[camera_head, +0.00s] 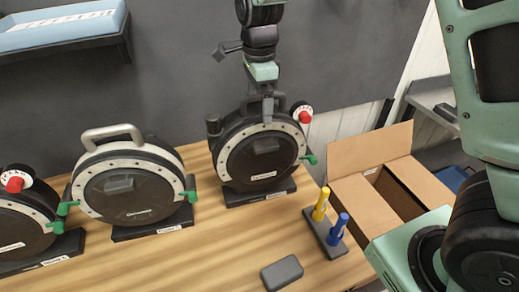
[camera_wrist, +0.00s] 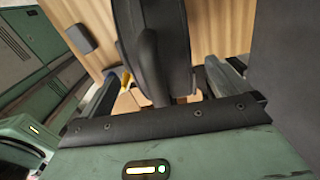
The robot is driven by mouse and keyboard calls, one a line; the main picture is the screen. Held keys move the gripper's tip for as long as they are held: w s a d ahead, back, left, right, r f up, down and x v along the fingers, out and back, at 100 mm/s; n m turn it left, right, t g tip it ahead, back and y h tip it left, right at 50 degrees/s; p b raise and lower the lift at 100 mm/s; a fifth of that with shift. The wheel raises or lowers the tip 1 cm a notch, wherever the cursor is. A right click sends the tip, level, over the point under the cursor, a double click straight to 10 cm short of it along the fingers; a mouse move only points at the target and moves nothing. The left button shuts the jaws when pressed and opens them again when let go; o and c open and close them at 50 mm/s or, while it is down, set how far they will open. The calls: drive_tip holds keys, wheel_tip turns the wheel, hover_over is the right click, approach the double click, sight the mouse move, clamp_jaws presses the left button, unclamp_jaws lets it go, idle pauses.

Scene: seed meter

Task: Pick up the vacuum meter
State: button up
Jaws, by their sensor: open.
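Three round black meters stand upright on a wooden table. The right meter (camera_head: 245,172) has a black handle, a red knob at its upper right and a green lever; its base label is too small to read. The middle meter (camera_head: 130,200) has a grey handle, and the left meter (camera_head: 22,232) is cut off by the picture edge. My gripper (camera_head: 267,115) is open, pointing down at the top of the right meter. In the wrist view the dark handle (camera_wrist: 150,62) of that meter lies between my open fingers; contact cannot be told.
An open cardboard box (camera_head: 372,205) is at the right. A stand with a yellow tube (camera_head: 321,204) and a blue tube (camera_head: 338,229) is before it. A grey block (camera_head: 282,273) lies at the front. A grey wall is close behind; a blue-topped shelf (camera_head: 62,27) is upper left.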

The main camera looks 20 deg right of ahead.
drive_tip(key=shift+f, duration=0.6)
drive_tip(key=c, duration=1.9)
drive_tip(key=shift+r, duration=0.15)
drive_tip(key=shift+c, duration=0.9)
